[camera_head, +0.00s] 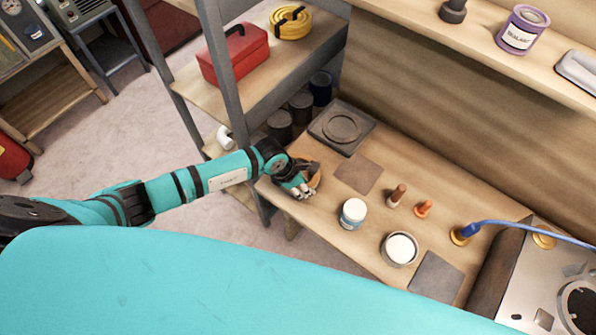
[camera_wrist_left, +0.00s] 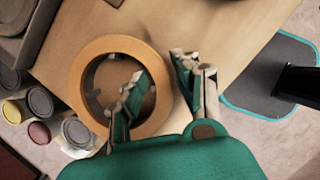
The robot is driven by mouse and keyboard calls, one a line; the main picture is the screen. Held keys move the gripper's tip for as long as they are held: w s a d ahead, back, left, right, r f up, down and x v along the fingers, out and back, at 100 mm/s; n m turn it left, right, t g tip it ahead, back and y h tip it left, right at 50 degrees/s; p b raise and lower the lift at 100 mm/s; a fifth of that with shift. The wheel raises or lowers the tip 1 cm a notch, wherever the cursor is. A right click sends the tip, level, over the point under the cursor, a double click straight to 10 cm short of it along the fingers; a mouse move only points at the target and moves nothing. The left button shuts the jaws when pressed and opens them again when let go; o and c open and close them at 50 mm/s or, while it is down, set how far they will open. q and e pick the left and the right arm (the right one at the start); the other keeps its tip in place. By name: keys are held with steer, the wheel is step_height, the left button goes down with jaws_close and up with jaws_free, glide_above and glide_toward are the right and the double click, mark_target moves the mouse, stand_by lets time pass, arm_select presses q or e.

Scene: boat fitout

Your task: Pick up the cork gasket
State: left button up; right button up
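The cork gasket (camera_wrist_left: 118,45) is an orange-brown ring lying flat on the wooden bench, near its left end. In the head view only part of it (camera_head: 316,180) shows, behind my left gripper (camera_head: 303,190). In the left wrist view my left gripper (camera_wrist_left: 163,68) is open, with its fingers apart. One finger reaches over the ring's hole, and the other is outside its right side. The ring's right wall lies between them; I cannot tell whether either finger touches it. My right gripper is in neither view.
A dark square plate with a round recess (camera_head: 341,128) and a flat brown square (camera_head: 358,174) lie beyond the gasket. A white-lidded jar (camera_head: 352,213), an open tin (camera_head: 399,249) and small fittings (camera_head: 423,209) stand to the right. A shelf post (camera_head: 222,75) rises close behind my left arm.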

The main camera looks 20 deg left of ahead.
arm_select(q)
jaws_close()
steer(key=shift+r, duration=0.1)
steer(key=shift+r+b, duration=0.35)
steer(key=shift+r, duration=0.45)
steer(key=shift+s+a+r+b, duration=0.2)
steer(key=shift+s+r+b, duration=0.2)
steer(key=shift+s+r, duration=0.3)
steer(key=s+a+r+b, duration=0.2)
steer(key=s+a+b, duration=0.1)
steer(key=s, duration=1.1)
